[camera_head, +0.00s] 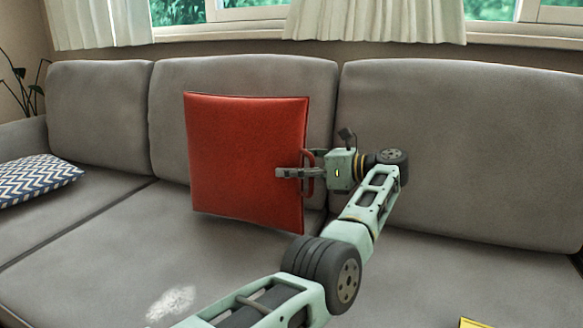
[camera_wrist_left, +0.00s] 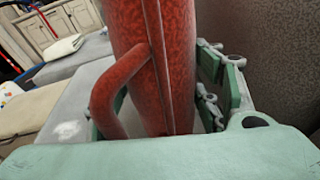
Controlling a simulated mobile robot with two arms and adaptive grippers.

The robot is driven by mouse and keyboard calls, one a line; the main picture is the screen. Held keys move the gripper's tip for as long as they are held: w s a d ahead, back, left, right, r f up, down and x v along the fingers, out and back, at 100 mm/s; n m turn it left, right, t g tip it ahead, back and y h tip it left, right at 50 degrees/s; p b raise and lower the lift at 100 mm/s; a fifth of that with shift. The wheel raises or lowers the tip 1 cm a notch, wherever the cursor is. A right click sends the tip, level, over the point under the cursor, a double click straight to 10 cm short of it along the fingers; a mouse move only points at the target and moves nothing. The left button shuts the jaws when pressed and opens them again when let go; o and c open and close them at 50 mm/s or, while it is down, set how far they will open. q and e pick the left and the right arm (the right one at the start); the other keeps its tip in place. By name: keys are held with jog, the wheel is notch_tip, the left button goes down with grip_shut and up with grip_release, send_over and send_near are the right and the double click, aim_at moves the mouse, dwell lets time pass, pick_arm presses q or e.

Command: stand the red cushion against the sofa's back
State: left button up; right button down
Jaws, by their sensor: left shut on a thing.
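The red cushion (camera_head: 240,150) is upright, its broad face toward me, in front of the middle back cushion (camera_head: 235,75) of the grey sofa. I cannot tell whether it touches the back or rests on the seat. My left gripper (camera_head: 295,173) is shut on its right edge, by a red loop handle (camera_head: 308,185). In the left wrist view the red cushion (camera_wrist_left: 165,65) stands edge-on between the fingers, with the handle (camera_wrist_left: 105,100) on its left. The far finger is mostly hidden in the head view. My right gripper is not in view.
A blue and white zigzag cushion (camera_head: 38,178) lies on the left seat. A pale patch (camera_head: 171,302) marks the middle seat. A yellow object (camera_head: 480,323) shows at the bottom right edge. Curtains (camera_head: 375,20) hang behind the sofa.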

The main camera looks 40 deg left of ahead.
aim_at(303, 130)
pick_arm(q)
jog(key=shift+w+f, duration=0.15)
jog(key=o, duration=1.5)
jog(key=shift+o, duration=0.6)
jog(key=shift+f, duration=0.15)
notch_tip(303, 130, up, 9)
jog(key=shift+f, duration=0.15)
jog(key=shift+r, duration=0.75)
